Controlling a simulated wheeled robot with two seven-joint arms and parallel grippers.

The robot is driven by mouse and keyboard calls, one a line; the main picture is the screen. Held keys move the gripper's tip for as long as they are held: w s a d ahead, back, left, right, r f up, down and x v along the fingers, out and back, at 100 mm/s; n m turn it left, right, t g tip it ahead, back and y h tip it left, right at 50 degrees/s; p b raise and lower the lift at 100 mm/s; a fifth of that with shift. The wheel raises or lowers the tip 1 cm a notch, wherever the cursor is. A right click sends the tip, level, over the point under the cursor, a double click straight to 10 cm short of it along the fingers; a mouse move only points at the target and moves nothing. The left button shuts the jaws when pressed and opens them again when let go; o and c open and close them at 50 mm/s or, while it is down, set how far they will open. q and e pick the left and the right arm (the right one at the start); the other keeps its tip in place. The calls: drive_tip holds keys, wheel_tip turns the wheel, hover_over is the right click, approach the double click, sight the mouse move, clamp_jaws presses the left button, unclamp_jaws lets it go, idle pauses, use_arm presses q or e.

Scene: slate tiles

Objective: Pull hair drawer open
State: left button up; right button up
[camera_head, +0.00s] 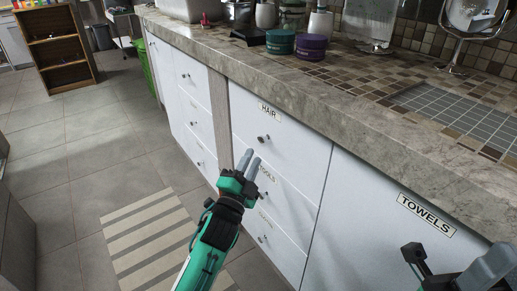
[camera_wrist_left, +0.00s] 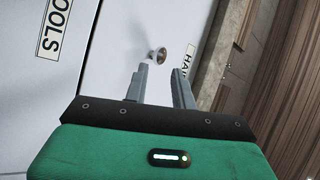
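The hair drawer (camera_head: 292,143) is the top white drawer under the counter, with a "HAIR" label (camera_head: 270,113) and a small round knob (camera_head: 264,139). It looks shut, flush with the fronts below. My left gripper (camera_head: 247,162) is in front of the drawers, just below and left of that knob. In the left wrist view its two fingers (camera_wrist_left: 160,75) are apart and empty, and the knob (camera_wrist_left: 157,55) shows just beyond the tips, apart from them. My right gripper (camera_head: 462,265) is partly in view at the lower right, cut off by the edge.
Below are the "TOOLS" drawer (camera_head: 283,195) and another drawer (camera_head: 272,245). A "TOWELS" front (camera_head: 375,225) stands at right. The stone counter edge (camera_head: 330,118) overhangs the drawers. Tubs (camera_head: 311,47) stand on top. The tiled floor (camera_head: 110,150) at left is clear around a striped mat (camera_head: 150,235).

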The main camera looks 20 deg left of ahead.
use_arm(q)
drive_tip(key=shift+b+x, duration=0.5)
drive_tip(key=shift+x, duration=2.15)
drive_tip(key=shift+c, duration=0.5)
clamp_jaws()
